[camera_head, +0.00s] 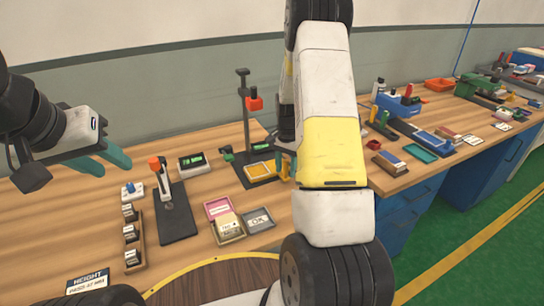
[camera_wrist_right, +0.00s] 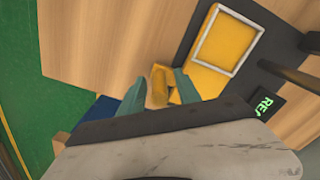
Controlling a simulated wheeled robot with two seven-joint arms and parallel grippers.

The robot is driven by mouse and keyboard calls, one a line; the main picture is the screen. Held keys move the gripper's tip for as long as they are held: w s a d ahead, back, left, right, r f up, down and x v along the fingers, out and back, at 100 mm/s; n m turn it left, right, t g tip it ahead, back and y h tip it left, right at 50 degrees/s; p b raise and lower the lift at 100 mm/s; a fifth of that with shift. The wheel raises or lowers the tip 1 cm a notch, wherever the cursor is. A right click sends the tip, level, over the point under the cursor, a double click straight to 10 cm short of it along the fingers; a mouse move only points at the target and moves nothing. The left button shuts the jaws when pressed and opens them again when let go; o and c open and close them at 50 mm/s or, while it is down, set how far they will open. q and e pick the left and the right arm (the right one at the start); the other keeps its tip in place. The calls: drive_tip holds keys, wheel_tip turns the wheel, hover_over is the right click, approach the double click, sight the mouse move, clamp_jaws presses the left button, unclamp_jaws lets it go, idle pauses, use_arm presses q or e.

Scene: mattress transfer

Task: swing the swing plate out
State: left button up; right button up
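The swing plate is a yellow plate with a pale rectangular frame on a dark base. It shows in the right wrist view (camera_wrist_right: 228,40) and in the head view (camera_head: 261,169) beside a black post. A small yellow tab (camera_wrist_right: 159,84) sticks out from its side. My right gripper (camera_wrist_right: 160,88) has its teal fingers apart, one on each side of the tab; I see no clear grip on it. In the head view this gripper is mostly hidden by my right arm. My left gripper (camera_head: 108,163) is open and empty above the table's left side.
A black post with a red handle (camera_head: 253,102) stands behind the plate. Left of it are a green-screen device (camera_head: 192,162), a red-topped lever fixture (camera_head: 165,190) and pink and grey trays (camera_head: 258,220). A second blue-fronted bench (camera_head: 440,175) with tools and bins extends right.

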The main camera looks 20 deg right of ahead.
drive_tip(key=shift+c, duration=0.2)
clamp_jaws()
idle(1.2)
